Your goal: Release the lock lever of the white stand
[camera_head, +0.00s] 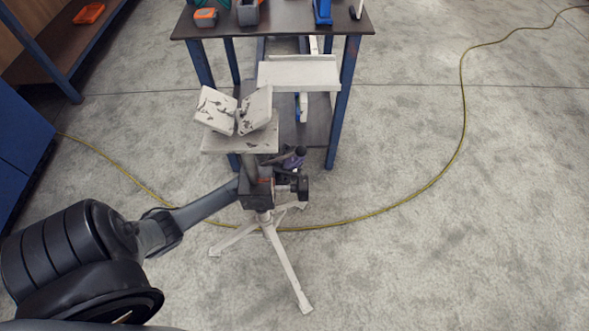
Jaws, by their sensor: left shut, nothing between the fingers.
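The white stand (283,265) is upright on the floor, with splayed tripod legs, a flat plate (226,143) and two worn white blocks (217,110) set in a V on top. My left arm reaches in from the left to the stand's post. My left gripper (291,184) is shut and empty, close beside the post just below the plate. A dark, purplish part (294,158) sits just above the gripper; I cannot tell whether it is the lock lever. The gripper hides part of the post, and I cannot tell whether it touches it. My right gripper is out of view.
A dark table (287,24) with blue legs stands behind, with tools on top. A white plate (298,74) stands in front of it. A yellow cable (440,170) curves over the floor behind the stand.

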